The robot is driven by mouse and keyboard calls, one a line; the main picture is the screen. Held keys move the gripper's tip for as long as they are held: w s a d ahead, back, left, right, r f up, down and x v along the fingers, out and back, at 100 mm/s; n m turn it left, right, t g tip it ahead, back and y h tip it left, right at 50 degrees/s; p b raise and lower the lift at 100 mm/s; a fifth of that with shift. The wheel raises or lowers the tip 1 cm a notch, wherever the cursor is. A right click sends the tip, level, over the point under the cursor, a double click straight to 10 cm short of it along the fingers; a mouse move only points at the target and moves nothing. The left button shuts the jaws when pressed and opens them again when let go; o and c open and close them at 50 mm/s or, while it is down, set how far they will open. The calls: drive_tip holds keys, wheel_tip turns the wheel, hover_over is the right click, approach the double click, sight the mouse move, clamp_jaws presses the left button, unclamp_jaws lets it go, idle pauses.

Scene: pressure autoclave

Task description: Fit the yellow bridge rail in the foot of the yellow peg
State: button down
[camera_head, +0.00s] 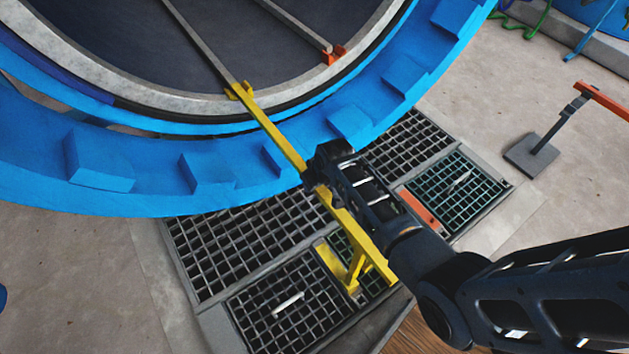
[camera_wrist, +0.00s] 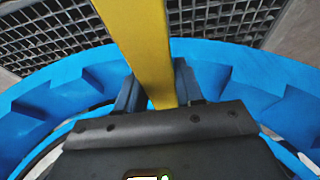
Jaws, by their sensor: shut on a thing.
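The yellow bridge rail (camera_head: 277,134) is a long bar that slopes from the autoclave mouth out over the floor grating. My gripper (camera_head: 317,172) is shut on it partway along its length. In the wrist view the rail (camera_wrist: 142,45) passes between the two fingers (camera_wrist: 158,92). The yellow peg (camera_head: 238,91) is a small yellow fitting at the mouth's inner rim, at the end of a grey rail. The rail's far end meets or overlaps the peg in the head view; I cannot tell whether it is seated. A yellow leg (camera_head: 356,270) shows below the near end.
The blue toothed autoclave ring (camera_head: 215,172) curves under the rail. An orange fitting (camera_head: 335,54) ends the other grey rail. Floor gratings (camera_head: 280,305) lie below, with a yellow bar (camera_head: 331,262) and an orange bar (camera_head: 420,208). An orange rail on a stand (camera_head: 545,140) is at right.

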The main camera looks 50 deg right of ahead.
drive_tip(key=shift+f, duration=0.1)
idle(0.3)
drive_tip(key=c, duration=1)
unclamp_jaws()
drive_tip(key=o, duration=0.4)
drive_tip(key=shift+c, duration=0.2)
drive_tip(key=shift+s+f, duration=0.1)
drive_tip(key=shift+p+v, duration=1.2)
drive_tip(key=shift+v, duration=2.8)
